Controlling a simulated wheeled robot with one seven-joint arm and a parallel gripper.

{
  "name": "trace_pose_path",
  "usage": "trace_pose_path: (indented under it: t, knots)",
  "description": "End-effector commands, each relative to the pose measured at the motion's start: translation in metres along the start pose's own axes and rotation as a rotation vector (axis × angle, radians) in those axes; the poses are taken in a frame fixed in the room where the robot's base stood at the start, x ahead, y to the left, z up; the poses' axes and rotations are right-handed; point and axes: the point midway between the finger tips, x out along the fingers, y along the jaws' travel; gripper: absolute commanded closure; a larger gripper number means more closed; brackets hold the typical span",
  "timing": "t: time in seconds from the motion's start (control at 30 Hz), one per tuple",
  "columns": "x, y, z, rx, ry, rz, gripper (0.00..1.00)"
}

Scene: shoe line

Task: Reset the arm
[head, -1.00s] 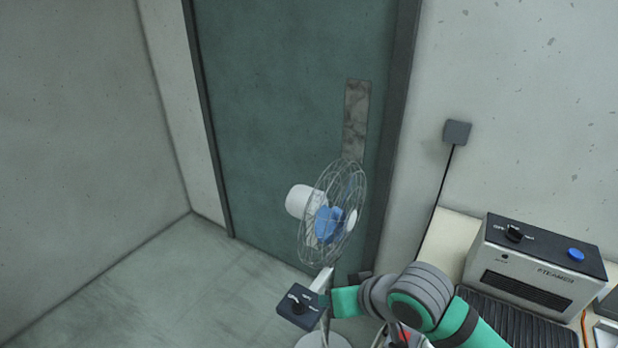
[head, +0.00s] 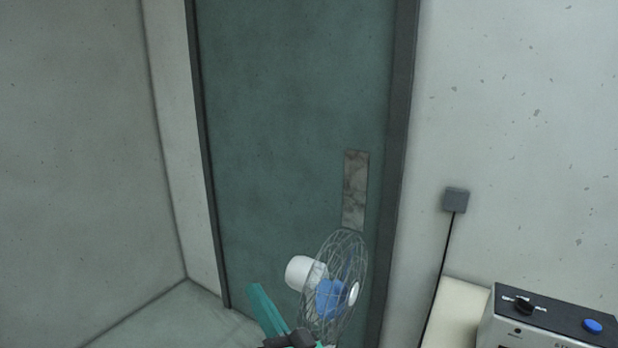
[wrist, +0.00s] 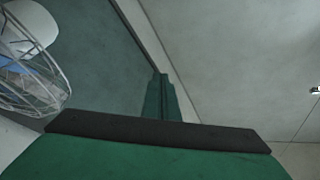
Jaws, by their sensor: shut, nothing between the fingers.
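My gripper (wrist: 160,78) shows in the wrist view, its green fingers together and nothing between them. Its green body and dark bar fill the bottom of that view. In the head view, a teal part of my arm (head: 268,310) rises from the bottom edge, tilted up and left, just left of the fan. The rest of the arm is out of frame there. In the wrist view the fingers lie against a background of wall and door, with no object touching them.
A standing fan (head: 335,290) with a wire cage is close to the arm; part of it also shows in the wrist view (wrist: 30,60). Behind is a green door (head: 290,130). A steamer box (head: 545,325) sits at the lower right, near a wall box with a cable (head: 455,200).

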Motion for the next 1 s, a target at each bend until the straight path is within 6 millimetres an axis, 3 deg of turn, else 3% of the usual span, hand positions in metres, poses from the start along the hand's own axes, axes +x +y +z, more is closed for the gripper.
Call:
trace_pose_path:
  t: [0.27, 0.47, 0.77, 1.0]
  knots:
    - [-0.024, 0.022, 0.02, 0.081, 0.188, 0.1, 1.0]
    - [-0.056, 0.044, 0.051, 0.105, 0.271, 0.217, 1.0]
    - [-0.124, 0.071, 0.117, 0.079, 0.302, 0.429, 1.0]
    - [-0.194, 0.078, 0.175, -0.006, 0.244, 0.595, 1.0]
